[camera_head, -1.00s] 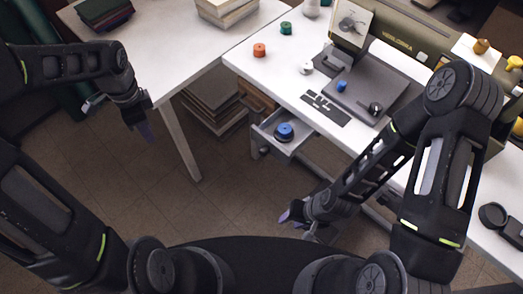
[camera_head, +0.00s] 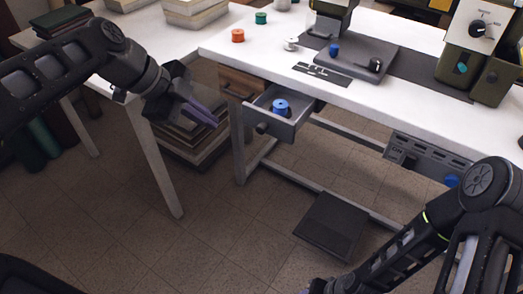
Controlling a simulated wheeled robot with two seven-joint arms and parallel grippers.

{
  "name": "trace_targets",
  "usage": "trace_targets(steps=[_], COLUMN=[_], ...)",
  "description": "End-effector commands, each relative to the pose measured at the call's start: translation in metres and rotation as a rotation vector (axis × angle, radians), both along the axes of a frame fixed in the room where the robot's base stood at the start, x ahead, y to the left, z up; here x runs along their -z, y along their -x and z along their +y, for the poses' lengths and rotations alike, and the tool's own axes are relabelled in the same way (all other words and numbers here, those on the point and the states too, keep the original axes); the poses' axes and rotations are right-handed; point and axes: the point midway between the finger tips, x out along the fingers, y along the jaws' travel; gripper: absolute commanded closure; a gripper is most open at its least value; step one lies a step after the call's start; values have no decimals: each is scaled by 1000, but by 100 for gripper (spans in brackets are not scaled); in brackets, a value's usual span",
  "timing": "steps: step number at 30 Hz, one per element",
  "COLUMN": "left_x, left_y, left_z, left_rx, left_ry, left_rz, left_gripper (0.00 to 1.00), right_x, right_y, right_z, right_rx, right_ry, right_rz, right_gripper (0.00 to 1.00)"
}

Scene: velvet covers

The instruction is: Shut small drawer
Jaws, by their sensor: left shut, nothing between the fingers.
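The small drawer (camera_head: 286,126) is grey and stands pulled out under the white sewing table (camera_head: 320,70). A blue spool (camera_head: 281,106) lies inside it, and a dark round knob (camera_head: 262,128) is on its front. My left gripper (camera_head: 212,119) is shut and empty, to the left of the drawer and apart from it. My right gripper (camera_head: 318,288) is at the bottom edge, below the drawer; its fingers are mostly cut off.
A wooden drawer front (camera_head: 242,86) sits left of the small drawer. A foot pedal (camera_head: 332,224) lies on the floor below the table. A grey control box (camera_head: 430,158) hangs under the table at right. Stacked books (camera_head: 190,142) stand on a low shelf behind my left gripper.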

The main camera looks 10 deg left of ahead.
Motion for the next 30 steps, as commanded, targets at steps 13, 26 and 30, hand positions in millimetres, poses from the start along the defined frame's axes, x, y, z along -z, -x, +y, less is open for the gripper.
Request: trace_targets(steps=[13, 26, 30], left_x=[-3, 23, 44], left_y=[4, -4, -12], left_z=[-6, -21, -35], left_rx=[132, 131, 132], left_ry=[-18, -18, -18], left_rz=[-61, -57, -58], left_gripper=[100, 100, 100], right_x=[-1, 7, 13], right_y=[-1, -2, -4], right_z=[0, -1, -3], right_rx=[0, 4, 8], right_ry=[0, 3, 5], right_rz=[-1, -4, -6], right_gripper=[64, 64, 64])
